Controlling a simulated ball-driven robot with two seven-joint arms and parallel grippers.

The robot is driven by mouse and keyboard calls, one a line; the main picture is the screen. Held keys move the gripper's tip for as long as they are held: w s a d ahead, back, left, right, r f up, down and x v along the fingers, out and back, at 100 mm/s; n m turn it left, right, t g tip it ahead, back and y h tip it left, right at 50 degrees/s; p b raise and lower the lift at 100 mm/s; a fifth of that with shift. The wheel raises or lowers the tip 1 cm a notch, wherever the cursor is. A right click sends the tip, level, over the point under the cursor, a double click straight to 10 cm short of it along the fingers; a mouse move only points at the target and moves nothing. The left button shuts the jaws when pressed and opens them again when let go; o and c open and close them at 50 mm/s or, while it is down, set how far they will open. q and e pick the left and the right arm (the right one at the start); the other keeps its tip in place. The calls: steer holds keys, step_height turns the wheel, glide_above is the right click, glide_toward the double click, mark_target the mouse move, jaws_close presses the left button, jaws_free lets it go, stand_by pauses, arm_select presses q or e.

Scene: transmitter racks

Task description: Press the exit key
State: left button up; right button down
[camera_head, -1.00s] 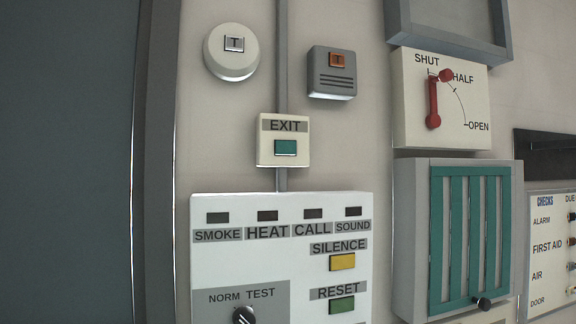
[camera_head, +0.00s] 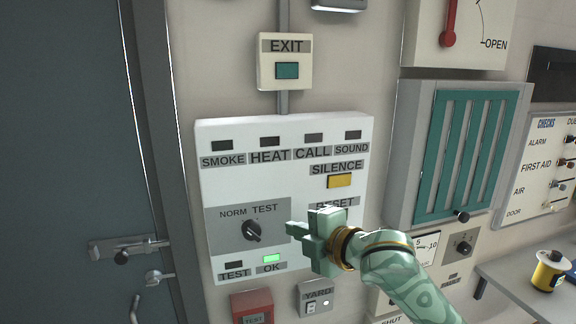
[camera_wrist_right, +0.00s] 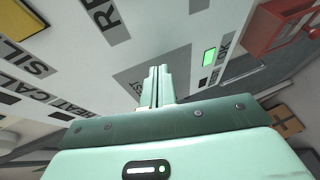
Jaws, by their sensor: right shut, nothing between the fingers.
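The exit key is a green rectangular button (camera_head: 287,70) on a small cream box (camera_head: 270,82) labelled EXIT, above the white alarm panel in the head view. My right gripper (camera_head: 291,228) is in front of the lower part of the white panel, below and apart from the exit key. Its fingers are shut together and empty. In the right wrist view the closed fingers (camera_wrist_right: 155,88) point toward the panel face. The exit key is not seen in the wrist view. My left gripper is not in view.
The white panel (camera_head: 215,180) has a yellow SILENCE button (camera_head: 340,181), a NORM/TEST knob (camera_head: 251,231) and a lit green OK lamp (camera_head: 272,258). My right gripper covers the reset button. A red box (camera_head: 252,306) is below. A dark door (camera_head: 70,150) stands left, a louvred teal vent (camera_head: 460,150) right.

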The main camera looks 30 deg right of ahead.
mark_target(287, 71)
steer(key=r+n+y, duration=0.1)
steer(key=r, duration=0.4)
steer(key=r+n+t+y, duration=0.1)
steer(key=r+n, duration=0.1)
steer(key=r, duration=0.3)
steer(key=r+n+y, duration=0.1)
steer(key=r+n, duration=0.1)
steer(key=r, duration=0.3)
steer(key=shift+s+a+t+y, duration=0.1)
steer(key=shift+s+t+y, duration=0.2)
steer(key=shift+s+t, duration=0.1)
steer(key=s+r+n+y, duration=0.2)
steer(key=r+n, duration=0.1)
steer(key=r, duration=0.3)
steer(key=s+r+n+y, duration=0.2)
steer(key=s+r+n, duration=0.1)
steer(key=r, duration=0.4)
steer(key=shift+s+r+t, duration=0.3)
steer(key=shift+w, duration=0.1)
steer(key=shift+w+d+p, duration=0.3)
steer(key=shift+w+d, duration=0.05)
steer(key=shift+w, duration=1.05)
steer(key=shift+w+d+p, duration=0.35)
steer(key=shift+w, duration=1.1)
steer(key=shift+w+d+p, duration=0.3)
steer(key=shift+w+d, duration=0.05)
steer(key=shift+w, duration=1.05)
steer(key=shift+w, duration=0.15)
steer(key=shift+w+d, duration=0.1)
steer(key=shift+w, duration=0.1)
